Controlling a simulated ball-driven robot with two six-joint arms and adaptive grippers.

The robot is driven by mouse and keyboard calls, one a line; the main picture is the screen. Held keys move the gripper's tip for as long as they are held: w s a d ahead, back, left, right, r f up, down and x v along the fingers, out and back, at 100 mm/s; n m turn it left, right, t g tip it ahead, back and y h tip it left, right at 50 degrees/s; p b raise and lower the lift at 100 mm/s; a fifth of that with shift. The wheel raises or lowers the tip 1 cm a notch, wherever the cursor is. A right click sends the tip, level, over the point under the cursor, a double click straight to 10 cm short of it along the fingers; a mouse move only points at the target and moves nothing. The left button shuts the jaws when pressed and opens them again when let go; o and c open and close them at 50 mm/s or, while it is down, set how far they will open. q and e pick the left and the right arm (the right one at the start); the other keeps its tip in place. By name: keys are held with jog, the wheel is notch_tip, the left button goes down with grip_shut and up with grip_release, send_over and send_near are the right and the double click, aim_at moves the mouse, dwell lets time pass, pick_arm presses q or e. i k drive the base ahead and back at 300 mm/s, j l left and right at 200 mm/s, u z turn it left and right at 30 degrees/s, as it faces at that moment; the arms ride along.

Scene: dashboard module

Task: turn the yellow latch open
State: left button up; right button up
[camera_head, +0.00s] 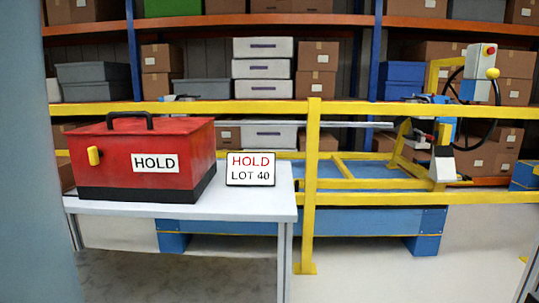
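A yellow latch (93,155) sits on the left part of the front face of a red box (120,140). The latch stands roughly upright, a short rounded tab. The box has a black base band, a black handle (130,122) on its lid and a white HOLD label (155,163). The lid looks closed. The box rests on a white table (230,208). Neither of my grippers shows in the head view, and nothing touches the latch.
A HOLD LOT 40 sign (250,168) stands on the table, right of the box. A yellow railing (313,185) runs behind it, with a blue-framed machine with a black wheel (477,104) beyond. A grey-blue upright surface (30,200) fills the left edge. Floor at lower right is clear.

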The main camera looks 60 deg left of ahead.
aim_at(94, 154)
jog(key=u, duration=2.6)
